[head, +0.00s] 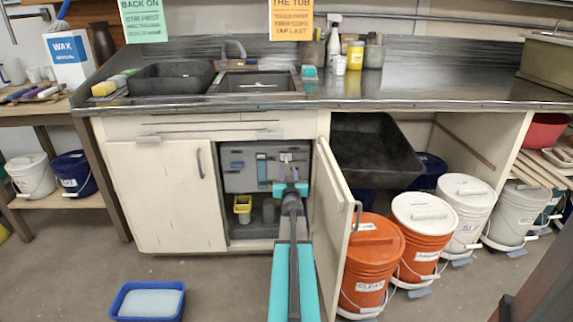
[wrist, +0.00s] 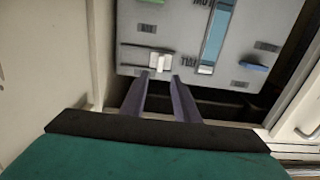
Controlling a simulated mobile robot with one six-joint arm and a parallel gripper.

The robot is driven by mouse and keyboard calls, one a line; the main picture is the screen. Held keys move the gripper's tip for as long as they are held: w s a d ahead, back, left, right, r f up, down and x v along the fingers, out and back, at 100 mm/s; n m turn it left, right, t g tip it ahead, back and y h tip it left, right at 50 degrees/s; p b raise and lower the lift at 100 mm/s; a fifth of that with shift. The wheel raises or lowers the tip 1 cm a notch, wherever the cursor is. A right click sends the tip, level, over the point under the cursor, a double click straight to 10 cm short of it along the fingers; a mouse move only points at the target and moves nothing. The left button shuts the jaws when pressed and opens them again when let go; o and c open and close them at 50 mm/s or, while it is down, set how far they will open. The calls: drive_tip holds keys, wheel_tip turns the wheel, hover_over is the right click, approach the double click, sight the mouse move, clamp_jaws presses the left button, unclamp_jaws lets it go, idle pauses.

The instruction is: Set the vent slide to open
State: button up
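A grey control panel (head: 232,181) stands inside the open cabinet under the counter; it fills the upper part of the wrist view (wrist: 175,30). A small white knob (wrist: 156,61) sits on a short horizontal slot at the panel's lower left in the wrist view. It looks like the vent slide, but its label is not readable. My gripper (wrist: 162,79) is open and empty, its two dark fingers apart and pointing at the panel just below the knob. I cannot tell whether they touch it. In the head view my gripper (head: 291,168) reaches into the cabinet.
The open cabinet door (head: 331,215) stands close right of my arm. A yellow container (head: 242,208) sits below the panel. Orange buckets (head: 372,262) stand right; a blue tub (head: 148,302) lies front left.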

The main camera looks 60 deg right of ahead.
sight(286, 158)
drive_tip(key=b+x, duration=0.1)
drive_tip(key=x, duration=0.7)
idle(0.4)
drive_tip(key=shift+d+f, duration=0.1)
drive_tip(key=shift+d, duration=0.05)
clamp_jaws()
idle(1.2)
